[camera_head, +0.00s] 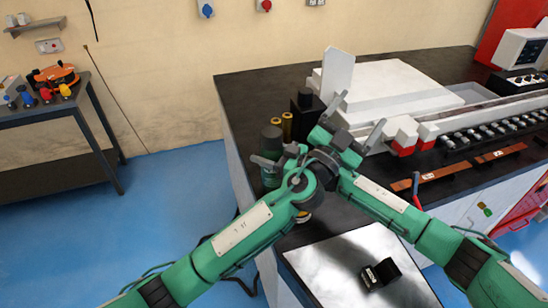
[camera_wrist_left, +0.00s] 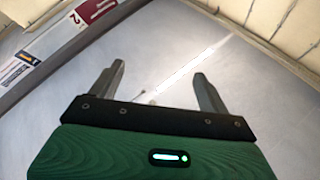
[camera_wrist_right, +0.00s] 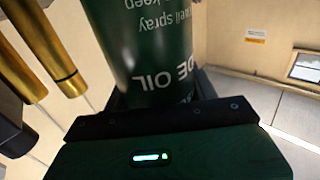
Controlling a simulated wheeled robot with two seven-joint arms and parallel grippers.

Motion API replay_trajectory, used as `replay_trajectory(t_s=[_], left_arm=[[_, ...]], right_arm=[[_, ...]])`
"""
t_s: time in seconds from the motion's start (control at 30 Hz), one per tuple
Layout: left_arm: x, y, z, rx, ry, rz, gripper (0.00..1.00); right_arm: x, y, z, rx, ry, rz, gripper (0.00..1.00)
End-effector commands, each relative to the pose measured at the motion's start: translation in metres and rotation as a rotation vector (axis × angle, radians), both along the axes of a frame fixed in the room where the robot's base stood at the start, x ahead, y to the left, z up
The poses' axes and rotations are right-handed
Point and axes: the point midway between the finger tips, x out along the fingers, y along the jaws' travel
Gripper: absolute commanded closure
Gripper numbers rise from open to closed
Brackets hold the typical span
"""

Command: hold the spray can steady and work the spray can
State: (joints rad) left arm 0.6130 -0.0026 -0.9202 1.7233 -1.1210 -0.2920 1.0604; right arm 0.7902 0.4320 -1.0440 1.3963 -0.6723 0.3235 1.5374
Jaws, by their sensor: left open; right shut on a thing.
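The spray can (camera_head: 270,178) is dark green with a dark top and stands upright near the left edge of the bench. Its lettered green body fills the upper middle of the right wrist view (camera_wrist_right: 145,45). My right gripper (camera_head: 268,160) is shut on the can's body; its fingers are mostly hidden behind the can in the right wrist view. My left gripper (camera_head: 357,118) is open, to the right of the can and apart from it. In the left wrist view its two fingers (camera_wrist_left: 160,88) are spread with nothing between them. My forearms cross in front of the can.
Brass cylinders (camera_head: 287,125) and a black block (camera_head: 306,118) stand close behind the can. A white machine (camera_head: 385,85) with red and white blocks lies right of my left gripper. A black part (camera_head: 379,274) sits on a shiny plate (camera_head: 335,285) in front.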

Motion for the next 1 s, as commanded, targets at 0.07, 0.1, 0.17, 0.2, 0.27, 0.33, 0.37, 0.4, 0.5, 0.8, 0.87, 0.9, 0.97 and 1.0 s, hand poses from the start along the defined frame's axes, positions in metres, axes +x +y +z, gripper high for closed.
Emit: replay_trajectory(t_s=[0.07, 0.1, 0.17, 0.2, 0.27, 0.33, 0.37, 0.4, 0.5, 0.8, 0.87, 0.9, 0.97, 1.0], left_arm=[[0.006, 0.025, -0.011, -0.068, 0.087, 0.106, 0.21], [0.01, 0.039, -0.018, -0.096, 0.13, 0.161, 0.21], [0.013, 0.059, -0.03, -0.134, 0.199, 0.244, 0.21], [0.015, 0.073, -0.038, -0.156, 0.246, 0.299, 0.21], [0.016, 0.094, -0.053, -0.184, 0.317, 0.377, 0.21], [0.016, 0.115, -0.07, -0.207, 0.395, 0.459, 0.21], [0.015, 0.123, -0.077, -0.215, 0.426, 0.491, 0.21], [0.013, 0.133, -0.086, -0.223, 0.465, 0.531, 0.21], [0.009, 0.154, -0.104, -0.237, 0.543, 0.608, 0.21], [0.012, 0.174, -0.123, -0.244, 0.622, 0.683, 0.21], [0.019, 0.174, -0.123, -0.244, 0.621, 0.683, 0.21], [0.025, 0.174, -0.122, -0.244, 0.619, 0.683, 0.21], [0.035, 0.175, -0.122, -0.243, 0.618, 0.682, 0.21], [0.042, 0.175, -0.122, -0.242, 0.619, 0.683, 0.21]], right_arm=[[-0.001, 0.0, -0.002, -0.002, 0.003, 0.0, 0.83], [-0.001, 0.0, -0.003, -0.002, 0.003, 0.0, 0.83], [-0.001, 0.0, -0.003, -0.002, 0.003, 0.0, 0.83], [-0.001, 0.0, -0.003, -0.002, 0.003, 0.0, 0.83], [-0.001, 0.0, -0.003, -0.002, 0.003, 0.001, 0.83], [-0.001, 0.0, -0.003, -0.002, 0.003, 0.001, 0.83], [-0.001, 0.0, -0.003, -0.002, 0.003, 0.001, 0.83], [-0.001, 0.0, -0.003, -0.002, 0.003, 0.001, 0.83], [-0.001, 0.0, -0.003, -0.002, 0.003, 0.001, 0.83], [-0.001, 0.0, -0.003, -0.002, 0.003, 0.001, 0.83], [-0.001, 0.0, -0.003, -0.002, 0.003, 0.001, 0.83], [-0.001, 0.0, -0.003, -0.002, 0.003, 0.001, 0.83], [-0.001, 0.0, -0.003, -0.002, 0.003, 0.001, 0.83], [-0.001, 0.0, -0.003, -0.002, 0.003, 0.001, 0.83]])
